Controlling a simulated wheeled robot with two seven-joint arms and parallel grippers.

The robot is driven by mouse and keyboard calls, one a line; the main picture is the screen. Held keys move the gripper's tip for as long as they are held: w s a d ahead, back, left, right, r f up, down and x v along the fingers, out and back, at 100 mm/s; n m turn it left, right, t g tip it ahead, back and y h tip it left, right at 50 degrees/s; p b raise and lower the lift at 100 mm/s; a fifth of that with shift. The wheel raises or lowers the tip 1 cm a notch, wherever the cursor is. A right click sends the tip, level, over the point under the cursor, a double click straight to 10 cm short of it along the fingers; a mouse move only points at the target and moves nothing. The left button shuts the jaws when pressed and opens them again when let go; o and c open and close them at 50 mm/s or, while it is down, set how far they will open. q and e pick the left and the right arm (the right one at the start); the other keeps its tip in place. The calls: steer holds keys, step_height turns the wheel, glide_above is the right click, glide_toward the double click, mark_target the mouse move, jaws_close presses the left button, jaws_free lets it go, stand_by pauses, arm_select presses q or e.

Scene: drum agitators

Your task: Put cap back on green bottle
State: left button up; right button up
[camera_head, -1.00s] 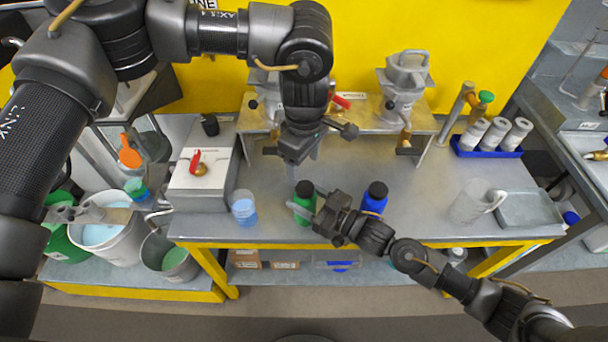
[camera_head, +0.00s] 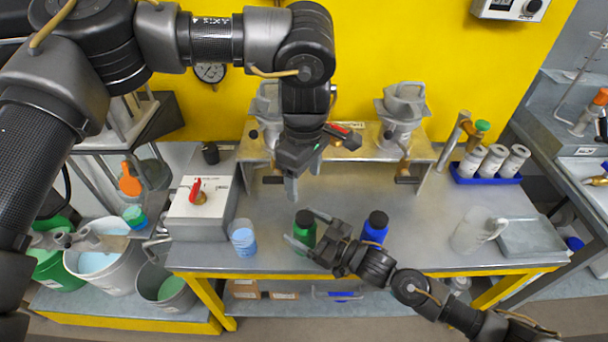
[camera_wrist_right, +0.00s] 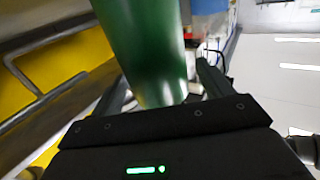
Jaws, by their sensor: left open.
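The green bottle (camera_head: 304,236) stands upright near the front edge of the table. Its top (camera_head: 305,216) looks dark, and I cannot tell whether that is a cap or the bare neck. My right gripper (camera_head: 308,229) is open, with a finger on either side of the bottle. In the right wrist view the green bottle (camera_wrist_right: 150,50) stands between the spread fingers, with a gap by the right finger. My left gripper (camera_head: 291,188) is open and points down, above and behind the bottle. No separate loose cap can be made out.
A blue bottle (camera_head: 374,230) with a dark top stands close to the right gripper. A clear jug (camera_head: 470,233) stands to the right.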

steer(key=b+v, duration=0.2)
steer(key=v, duration=0.7)
steer(key=shift+s+d+f, duration=0.1)
steer(key=shift+d, duration=0.05)
steer(key=shift+s+d, duration=0.4)
steer(key=shift+d, duration=0.2)
